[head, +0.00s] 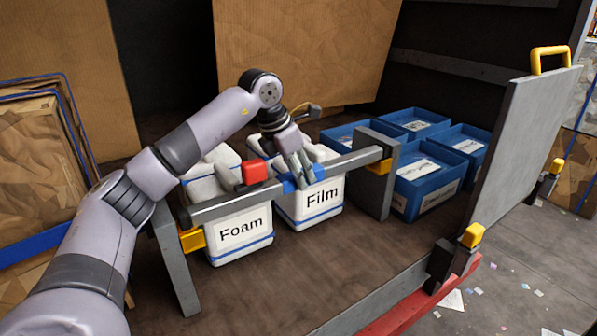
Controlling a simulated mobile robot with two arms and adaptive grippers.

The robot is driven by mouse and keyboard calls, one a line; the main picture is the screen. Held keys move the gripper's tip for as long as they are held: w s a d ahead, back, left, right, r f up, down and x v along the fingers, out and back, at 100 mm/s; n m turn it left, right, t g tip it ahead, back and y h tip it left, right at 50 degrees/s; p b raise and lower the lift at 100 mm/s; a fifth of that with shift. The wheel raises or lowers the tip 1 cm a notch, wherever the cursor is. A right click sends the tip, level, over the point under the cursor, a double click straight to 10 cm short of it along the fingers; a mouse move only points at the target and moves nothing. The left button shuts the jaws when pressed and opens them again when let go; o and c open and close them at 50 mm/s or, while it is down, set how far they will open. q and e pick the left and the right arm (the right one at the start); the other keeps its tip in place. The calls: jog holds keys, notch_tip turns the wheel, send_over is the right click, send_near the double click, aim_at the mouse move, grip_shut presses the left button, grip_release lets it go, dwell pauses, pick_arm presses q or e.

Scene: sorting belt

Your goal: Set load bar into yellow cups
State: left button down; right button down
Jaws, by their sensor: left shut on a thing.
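The grey load bar (346,164) spans the middle of the head view, with a blue band (316,172) near its centre and a red block (254,172) on its left part. My left gripper (301,178) reaches down from above and is shut on the bar at the blue band. One yellow cup (192,238) is on the left grey post, just below the bar's left end. The other yellow cup (379,167) is on the right grey post, below the bar's right end. I cannot tell whether the ends touch the cups. My right gripper is out of view.
White bins labelled Foam (241,233) and Film (322,197) stand under and behind the bar. Several blue bins (424,200) stand at the right. A grey panel (525,140) with a yellow handle rises at the far right. The floor in front of the bar is clear.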

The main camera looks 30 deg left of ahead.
pick_arm(q)
jog(key=shift+f+b, duration=0.95)
jog(key=shift+f, duration=0.5)
jog(key=c, duration=1.5)
grip_release()
jog(key=shift+r, duration=0.1)
jog(key=o, duration=0.4)
jog(key=shift+s+d, duration=0.1)
jog(key=shift+s, duration=0.05)
jog(key=shift+f, duration=0.35)
jog(key=v, duration=1.2)
jog(key=shift+r, duration=0.2)
